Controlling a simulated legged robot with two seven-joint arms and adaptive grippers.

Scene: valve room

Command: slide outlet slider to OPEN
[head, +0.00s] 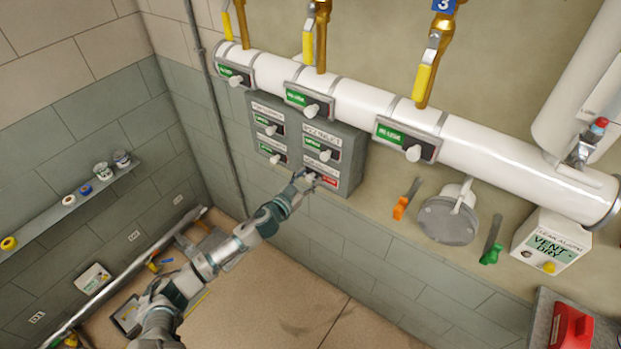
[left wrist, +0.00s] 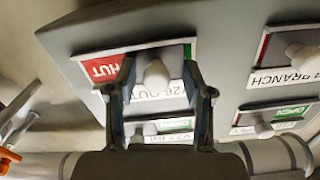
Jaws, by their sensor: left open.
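The outlet slider is the lower right one on the grey valve panel (head: 345,139). Its red strip (head: 329,181) shows at the right end in the head view. The gripper hides the knob in the head view. My right gripper is not in view.
Other sliders with green strips sit close by on the panel, one just above (head: 322,149). A white pipe (head: 360,98) with more sliders and yellow-handled valves runs above. Orange (head: 402,205) and green (head: 491,248) handles hang to the right. The wall below is clear.

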